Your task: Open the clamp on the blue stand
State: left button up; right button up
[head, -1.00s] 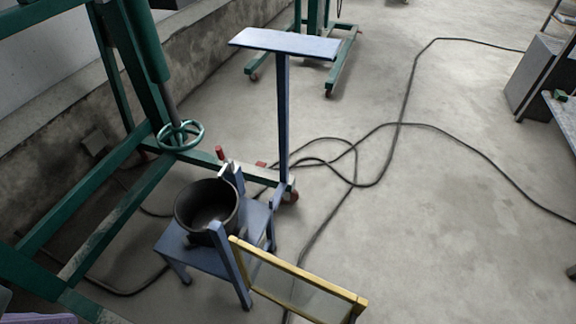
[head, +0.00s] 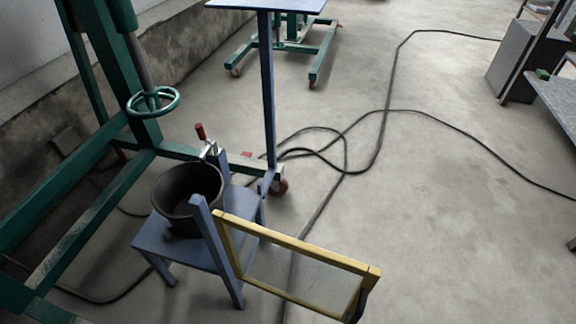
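The blue stand (head: 185,252) is a low blue frame on legs with upright posts, and a dark round bucket (head: 172,205) sits on it. The clamp (head: 208,148) is at the top of the stand's rear post, just behind the bucket. Its red handle (head: 200,132) points up. The clamp's jaws are too small to make out. Neither of my grippers is in view.
A yellow-framed panel (head: 300,247) juts right from the stand's front post. A tall blue post with a flat top (head: 267,90) stands behind. A green frame with a handwheel (head: 153,102) fills the left.

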aim_at(200, 131)
jog(key=i+l+u, duration=0.2)
jog(key=l+u, duration=0.3)
jog(key=i+l+u, duration=0.1)
jog(key=l+u, duration=0.4)
jog(key=l, duration=0.2)
jog(key=l+u, duration=0.5)
jog(key=l, duration=0.15)
